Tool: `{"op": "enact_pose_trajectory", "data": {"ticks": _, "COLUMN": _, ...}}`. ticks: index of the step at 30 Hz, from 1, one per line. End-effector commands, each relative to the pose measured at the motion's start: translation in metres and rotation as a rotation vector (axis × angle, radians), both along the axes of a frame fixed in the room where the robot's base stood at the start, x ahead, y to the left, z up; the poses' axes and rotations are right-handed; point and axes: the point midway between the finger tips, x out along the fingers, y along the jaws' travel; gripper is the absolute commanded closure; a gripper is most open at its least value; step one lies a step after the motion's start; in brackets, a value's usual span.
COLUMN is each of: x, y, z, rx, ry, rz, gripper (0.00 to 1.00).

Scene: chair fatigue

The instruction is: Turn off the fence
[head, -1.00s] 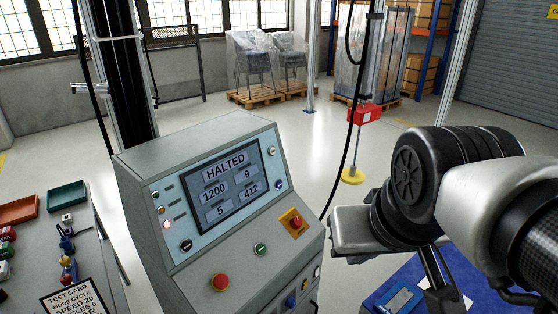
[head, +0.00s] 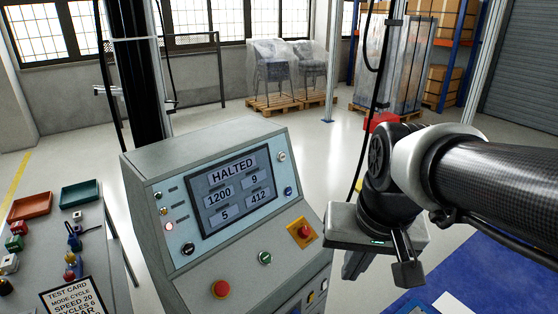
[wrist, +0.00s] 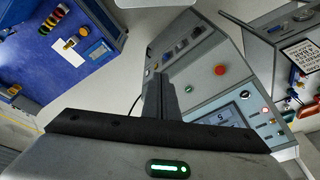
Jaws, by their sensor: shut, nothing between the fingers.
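The grey control console (head: 150,200) stands in the middle of the head view. Its screen (head: 235,190) reads HALTED, with 1200, 9, 5 and 412 below. A red button (head: 221,289), a green button (head: 265,257) and a red knob on a yellow-orange plate (head: 304,232) sit on its sloped top. Small switches line the lower front (head: 310,297), partly cut off; I cannot read which one is for the fence. My gripper (head: 408,275) is shut and empty, to the right of the console and apart from it. In the wrist view its fingers (wrist: 160,95) are together, with the console (wrist: 205,75) beyond.
A grey bench with red (head: 30,206) and green (head: 80,195) trays, small parts and a test card (head: 72,297) stands at left. A blue surface (head: 490,265) lies at lower right. Wrapped chairs on pallets (head: 290,104) stand at the back. Open floor lies behind the console.

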Motion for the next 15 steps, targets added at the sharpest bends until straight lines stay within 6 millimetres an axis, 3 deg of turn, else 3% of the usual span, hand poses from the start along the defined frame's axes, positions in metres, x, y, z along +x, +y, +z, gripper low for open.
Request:
{"op": "enact_pose_trajectory", "data": {"ticks": 1, "x": 0.006, "y": -0.001, "z": -0.027, "rx": 0.024, "ry": 0.06, "rz": -0.041, "gripper": 1.0}}
{"op": "enact_pose_trajectory", "data": {"ticks": 15, "x": 0.072, "y": 0.007, "z": -0.169, "rx": 0.473, "ry": 0.48, "rz": -0.398, "gripper": 1.0}}
